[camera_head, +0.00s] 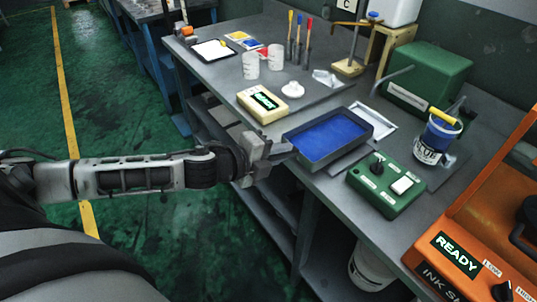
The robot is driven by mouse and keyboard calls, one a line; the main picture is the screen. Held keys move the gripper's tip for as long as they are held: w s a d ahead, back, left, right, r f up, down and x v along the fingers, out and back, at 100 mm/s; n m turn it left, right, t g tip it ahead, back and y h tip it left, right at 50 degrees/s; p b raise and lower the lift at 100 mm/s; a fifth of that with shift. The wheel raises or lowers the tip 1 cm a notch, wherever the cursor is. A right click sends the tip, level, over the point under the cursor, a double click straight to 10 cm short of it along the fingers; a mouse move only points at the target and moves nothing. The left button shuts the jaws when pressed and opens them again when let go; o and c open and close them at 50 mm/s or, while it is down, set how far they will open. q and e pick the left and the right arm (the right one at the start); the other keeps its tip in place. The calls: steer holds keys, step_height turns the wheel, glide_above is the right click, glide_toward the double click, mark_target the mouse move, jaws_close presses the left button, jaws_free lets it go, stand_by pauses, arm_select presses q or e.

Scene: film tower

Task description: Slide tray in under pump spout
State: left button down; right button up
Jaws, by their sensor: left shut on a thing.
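The tray (292,150) is dark grey and shallow with a blue inside, at the front edge of the grey table. My left gripper (283,151) reaches in from the left and is shut on the tray's near left end. The tray lies partly over a light metal frame or plate (384,124) to its right. A green pump-like housing (437,72) stands at the back right, with a thin grey spout or lever (396,76) pointing toward the tray. The tray is apart from the spout's tip. My right gripper is not in view.
A green control box (385,188) sits right of the tray, near the front edge. A cream box with a display (262,104) stands to its left. A blue-and-white tub (438,138) and an orange machine (480,225) are at the right. White cups (250,65) stand behind.

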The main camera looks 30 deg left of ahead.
mark_target(305, 152)
arm_select(q)
steer(key=shift+w+d+f+p, duration=0.1)
steer(key=shift+w+d+p, duration=0.35)
steer(key=shift+w, duration=0.8)
steer(key=shift+w+d+f+p, duration=0.1)
steer(key=shift+w+d+p, duration=0.15)
steer(key=shift+w+d, duration=0.7)
steer(key=shift+w+d+f+p, duration=0.1)
steer(key=shift+w+d+p, duration=0.2)
steer(key=shift+w, duration=1.3)
steer(key=shift+a, duration=0.1)
steer(key=c, duration=1.3)
jaws_free()
steer(key=shift+s+a, duration=0.1)
steer(key=shift+s, duration=0.05)
steer(key=shift+b+v, duration=1.15)
steer(key=shift+v, duration=6.7)
